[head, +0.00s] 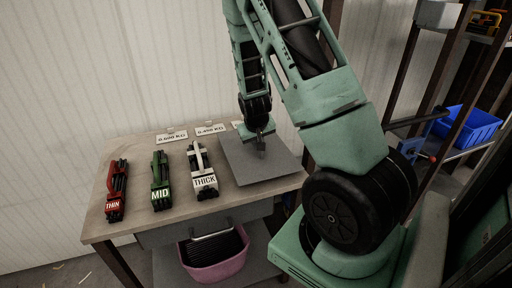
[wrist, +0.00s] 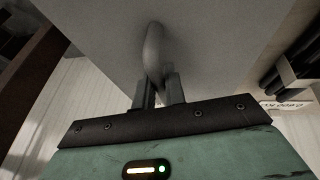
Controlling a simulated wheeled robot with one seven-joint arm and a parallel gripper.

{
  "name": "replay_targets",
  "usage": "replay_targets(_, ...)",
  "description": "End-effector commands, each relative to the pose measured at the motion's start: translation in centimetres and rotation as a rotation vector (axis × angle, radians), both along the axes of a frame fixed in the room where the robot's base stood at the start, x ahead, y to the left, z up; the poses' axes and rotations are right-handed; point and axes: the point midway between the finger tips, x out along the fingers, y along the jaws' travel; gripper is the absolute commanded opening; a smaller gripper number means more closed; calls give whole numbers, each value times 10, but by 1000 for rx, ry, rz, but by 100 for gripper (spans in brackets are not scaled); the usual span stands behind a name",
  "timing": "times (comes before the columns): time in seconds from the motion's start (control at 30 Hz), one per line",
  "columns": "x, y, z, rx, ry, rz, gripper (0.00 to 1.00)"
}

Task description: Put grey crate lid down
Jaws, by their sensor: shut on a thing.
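The grey crate lid (head: 236,164) is a flat square plate at the right end of the wooden table in the head view. My gripper (head: 261,146) is above the middle of it, shut on its handle. In the wrist view the grey lid (wrist: 215,50) fills most of the picture. Its rounded handle (wrist: 153,50) stands between the two fingers of my gripper (wrist: 158,92). I cannot tell whether the lid touches the tabletop or hangs just above it.
Three rod bundles stand on the table (head: 135,150): THIN (head: 115,190), MID (head: 160,180) and THICK (head: 203,170). Weight cards (head: 210,129) lie behind them. A pink basket (head: 215,262) is on the shelf below. A rack with a blue bin (head: 468,127) stands right.

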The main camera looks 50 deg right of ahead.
Motion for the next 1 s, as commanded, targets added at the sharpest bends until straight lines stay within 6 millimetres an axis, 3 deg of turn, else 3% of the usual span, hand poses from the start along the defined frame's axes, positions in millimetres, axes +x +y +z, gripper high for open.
replay_targets(0.1,-1,0,-17,2,3,-1,0)
replay_targets(0.47,0,0,-21,-1,-1,0,0)
replay_targets(0.5,0,0,-21,-1,-1,0,20)
replay_targets(0.57,0,0,-20,0,0,0,34)
replay_targets(0.87,0,0,-18,0,0,0,34)
replay_targets(1.0,-2,3,-7,-1,-1,1,34)
